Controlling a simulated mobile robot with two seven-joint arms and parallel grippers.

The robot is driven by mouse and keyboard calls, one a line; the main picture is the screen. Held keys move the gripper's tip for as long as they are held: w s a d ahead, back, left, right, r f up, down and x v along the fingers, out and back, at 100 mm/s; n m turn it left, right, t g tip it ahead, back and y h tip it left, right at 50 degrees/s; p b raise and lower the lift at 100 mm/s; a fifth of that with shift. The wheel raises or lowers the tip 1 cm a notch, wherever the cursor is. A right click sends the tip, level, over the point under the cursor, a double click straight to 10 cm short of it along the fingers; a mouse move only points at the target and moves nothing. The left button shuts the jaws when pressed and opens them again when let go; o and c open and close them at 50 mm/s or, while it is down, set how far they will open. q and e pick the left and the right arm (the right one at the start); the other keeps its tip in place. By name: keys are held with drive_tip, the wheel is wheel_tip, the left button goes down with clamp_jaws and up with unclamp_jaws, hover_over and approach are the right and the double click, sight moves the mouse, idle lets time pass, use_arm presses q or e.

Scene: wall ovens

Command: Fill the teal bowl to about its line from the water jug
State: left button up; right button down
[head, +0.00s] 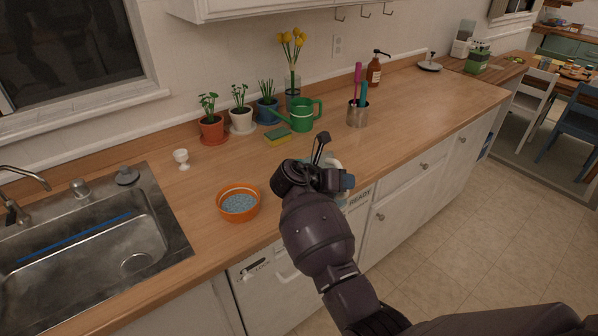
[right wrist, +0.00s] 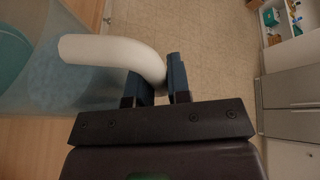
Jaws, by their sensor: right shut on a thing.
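My right gripper (head: 322,170) is over the counter's front part and shut on the white curved handle (right wrist: 115,50) of the water jug. In the right wrist view the jug (right wrist: 62,85) is clear-walled, with bluish contents showing through; in the head view my gripper hides most of it. A teal round shape (right wrist: 10,58), probably the teal bowl, shows at the left edge of the right wrist view, beside or behind the jug. Its line and fill level cannot be made out. In the head view I cannot pick out the teal bowl. My left gripper is out of view.
An orange bowl (head: 239,204) with bluish contents stands left of my gripper. The sink (head: 90,250) is at left.

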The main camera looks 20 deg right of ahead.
sight(328, 158)
drive_tip(key=shift+w+a+r+n+g, duration=0.2)
drive_tip(key=shift+w+r+n+g, duration=0.45)
drive_tip(key=shift+w, duration=0.2)
idle(0.9)
drive_tip(key=shift+w+a+r+n+g+h, duration=0.2)
drive_tip(key=shift+w+n+g+h, duration=0.35)
drive_tip(key=shift+w+n, duration=0.15)
idle(0.8)
drive_tip(key=shift+w+a+r+n+g+h, duration=0.2)
drive_tip(key=shift+w+r+n+g, duration=0.1)
drive_tip(key=shift+w+r+n, duration=0.4)
drive_tip(key=shift+w+a+r+n+g+h, duration=0.15)
drive_tip(key=shift+w+r+n+g, duration=0.15)
drive_tip(key=shift+w+r+n, duration=0.4)
idle(2.3)
drive_tip(key=shift+w+a+r, duration=0.15)
drive_tip(key=shift+w+r, duration=0.1)
drive_tip(key=shift+w, duration=0.1)
idle(0.6)
